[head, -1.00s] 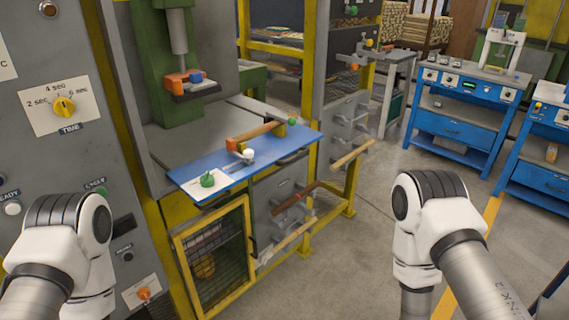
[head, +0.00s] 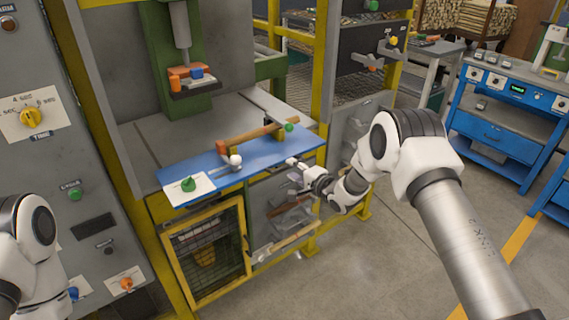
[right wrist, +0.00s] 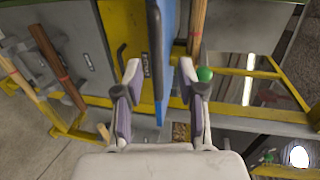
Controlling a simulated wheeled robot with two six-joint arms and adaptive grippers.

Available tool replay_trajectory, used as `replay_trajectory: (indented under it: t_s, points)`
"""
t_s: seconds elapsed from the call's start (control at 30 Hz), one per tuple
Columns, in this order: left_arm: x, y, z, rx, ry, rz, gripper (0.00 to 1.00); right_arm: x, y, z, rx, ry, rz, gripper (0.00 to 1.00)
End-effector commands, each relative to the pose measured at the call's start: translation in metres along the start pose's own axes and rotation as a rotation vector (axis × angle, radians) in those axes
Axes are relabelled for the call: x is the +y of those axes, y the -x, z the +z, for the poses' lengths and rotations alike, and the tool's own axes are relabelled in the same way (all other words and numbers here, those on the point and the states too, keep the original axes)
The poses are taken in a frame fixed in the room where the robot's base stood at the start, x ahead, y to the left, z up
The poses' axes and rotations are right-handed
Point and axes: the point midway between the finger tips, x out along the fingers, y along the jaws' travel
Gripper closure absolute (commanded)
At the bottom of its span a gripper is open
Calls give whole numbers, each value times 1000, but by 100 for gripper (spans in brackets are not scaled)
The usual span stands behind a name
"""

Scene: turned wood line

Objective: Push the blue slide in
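The blue slide (head: 215,165) is a flat board sticking out from the front of the grey and green press, with a turned wood piece (head: 245,134) on supports on top. My right gripper (head: 292,162) is at the slide's front edge, toward its right end. In the right wrist view the right gripper (right wrist: 160,68) is open, its fingers apart. The slide (right wrist: 166,50) shows edge-on as a blue strip between them; I cannot tell whether they touch it. My left gripper is not in view; only a left arm link shows at lower left.
A green ball (head: 289,127) is by the wood's right end. Below are a yellow-framed mesh door (head: 208,255) and racked wooden bars.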

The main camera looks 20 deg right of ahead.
Motion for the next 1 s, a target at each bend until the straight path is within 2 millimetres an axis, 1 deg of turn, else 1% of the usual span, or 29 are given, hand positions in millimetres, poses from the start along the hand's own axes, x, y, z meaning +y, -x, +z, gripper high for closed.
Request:
replay_trajectory:
  t_s: [0.03, 0.1, 0.23, 0.33, 0.53, 0.57, 0.6, 0.63, 0.67, 1.0]
  points:
    - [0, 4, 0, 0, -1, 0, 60, -1, -10, 0, 0, 3, -1, 61]
    - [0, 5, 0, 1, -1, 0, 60, 0, -22, 0, 0, 2, -1, 61]
    - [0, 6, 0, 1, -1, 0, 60, 0, -38, 0, 0, 1, 0, 61]
    - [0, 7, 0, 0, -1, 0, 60, 1, -42, 0, 1, -1, 2, 61]
    - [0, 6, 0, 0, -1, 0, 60, 1, -42, 0, 1, -2, 2, 61]
    - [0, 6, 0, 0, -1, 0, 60, 1, -42, 0, 1, -2, 2, 71]
    - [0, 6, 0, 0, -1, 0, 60, 1, -42, 0, 1, -2, 2, 86]
    - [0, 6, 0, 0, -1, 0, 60, 1, -42, 0, 1, -2, 2, 96]
    - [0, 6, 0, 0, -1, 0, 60, 1, -42, 0, 1, -1, 2, 100]
    - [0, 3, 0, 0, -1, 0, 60, 2, -44, 0, 1, -1, 2, 100]
